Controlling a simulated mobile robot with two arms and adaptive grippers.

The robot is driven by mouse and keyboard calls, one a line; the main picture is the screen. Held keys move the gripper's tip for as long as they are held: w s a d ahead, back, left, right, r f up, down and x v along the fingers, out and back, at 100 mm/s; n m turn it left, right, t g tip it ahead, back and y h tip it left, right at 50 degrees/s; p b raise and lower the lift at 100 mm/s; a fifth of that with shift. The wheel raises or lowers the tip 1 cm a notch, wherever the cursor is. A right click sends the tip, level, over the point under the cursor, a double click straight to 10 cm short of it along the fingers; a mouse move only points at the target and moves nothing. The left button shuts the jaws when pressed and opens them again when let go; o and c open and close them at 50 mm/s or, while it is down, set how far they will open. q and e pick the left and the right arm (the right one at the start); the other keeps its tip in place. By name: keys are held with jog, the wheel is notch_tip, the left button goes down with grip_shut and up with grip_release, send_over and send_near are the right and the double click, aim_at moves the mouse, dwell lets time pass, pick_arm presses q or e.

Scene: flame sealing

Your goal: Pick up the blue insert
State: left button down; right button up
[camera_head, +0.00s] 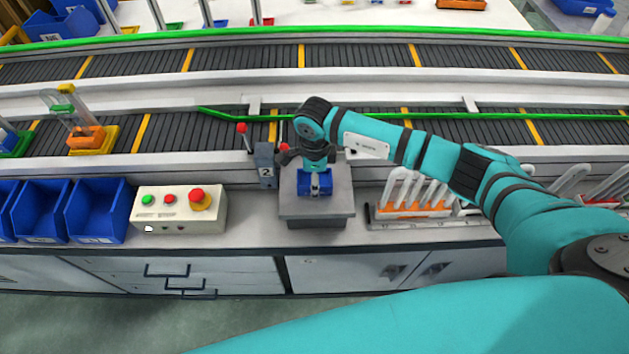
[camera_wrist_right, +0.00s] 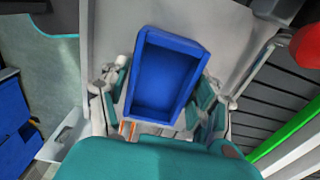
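The blue insert (camera_head: 305,188) is a small open-topped blue box on the grey block (camera_head: 345,204) in the middle of the bench. My right gripper (camera_head: 317,184) points down over it and partly hides it in the head view. In the right wrist view the blue insert (camera_wrist_right: 165,76) looks empty, with its rim tilted in the picture. The fingers of my right gripper (camera_wrist_right: 163,95) are on either side of it, close to its walls. I cannot tell whether the pads touch it. My left gripper is not in view.
A control box (camera_head: 180,223) with red and green buttons and several blue bins (camera_head: 97,211) stand left of the block. A rack (camera_head: 400,212) with white loops stands to its right. A post marked 2 (camera_head: 265,166) and the conveyor (camera_head: 215,133) are close behind.

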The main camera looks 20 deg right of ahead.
jog(key=c, duration=1)
jog(key=shift+r, duration=0.1)
jog(key=shift+c, duration=0.2)
jog(key=shift+r, duration=0.1)
jog(key=shift+w+r+b, duration=0.1)
jog(key=shift+r+b, duration=0.45)
jog(key=shift+s+r+b, duration=0.3)
jog(key=shift+r+b, duration=0.3)
jog(key=shift+r, duration=0.35)
jog(key=s+a+r+b, duration=0.1)
jog(key=s+a+b, duration=0.3)
jog(key=s, duration=1)
jog(key=d+r+n, duration=0.8)
jog(key=n, duration=1.3)
jog(key=shift+w+r, duration=0.2)
jog(key=shift+w, duration=0.1)
